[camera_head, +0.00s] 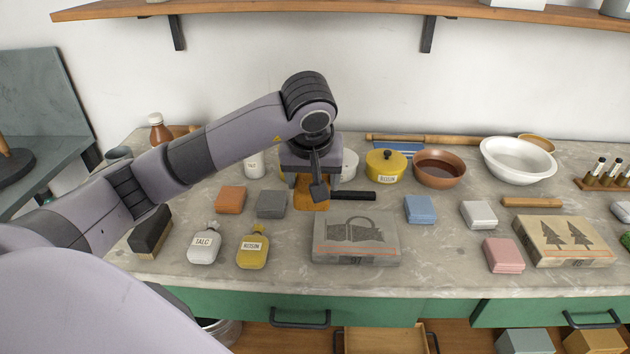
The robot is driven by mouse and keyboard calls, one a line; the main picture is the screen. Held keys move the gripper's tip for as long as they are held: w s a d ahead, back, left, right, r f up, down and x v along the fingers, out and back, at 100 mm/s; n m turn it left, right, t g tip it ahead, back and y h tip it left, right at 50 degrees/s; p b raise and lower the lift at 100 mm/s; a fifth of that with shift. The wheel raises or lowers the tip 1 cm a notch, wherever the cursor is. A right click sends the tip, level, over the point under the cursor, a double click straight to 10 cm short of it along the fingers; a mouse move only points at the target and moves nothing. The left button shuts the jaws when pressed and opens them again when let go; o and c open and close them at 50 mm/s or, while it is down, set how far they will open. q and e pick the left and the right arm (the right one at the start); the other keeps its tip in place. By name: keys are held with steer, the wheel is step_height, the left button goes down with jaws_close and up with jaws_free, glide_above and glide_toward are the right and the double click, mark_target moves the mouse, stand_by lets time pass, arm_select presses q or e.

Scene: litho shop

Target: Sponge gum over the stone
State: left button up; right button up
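My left gripper (314,183) reaches over the middle of the bench behind the grey stone. An orange-brown thing (312,202) shows under it; I cannot tell if the fingers touch it. The grey stone (330,254) with a basket-like drawing lies in front. A pale stone (550,255) with two trees lies at the right. Sponge-like blocks are orange (230,200), grey (271,204), blue (420,209), white (479,214) and pink (503,255). A brown bowl (440,168) holds dark liquid. My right gripper is out of view.
A yellow rosin tin (386,165) and white bowl (518,160) stand behind. A black handle (353,196) lies beside my gripper. A dark block (150,232) sits at the left.

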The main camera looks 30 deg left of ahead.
arm_select(q)
steer(key=shift+s+f, duration=0.1)
steer(key=shift+f, duration=0.1)
step_height(320, 180, down, 5)
steer(key=shift+r+b, duration=0.2)
steer(key=shift+b, duration=1)
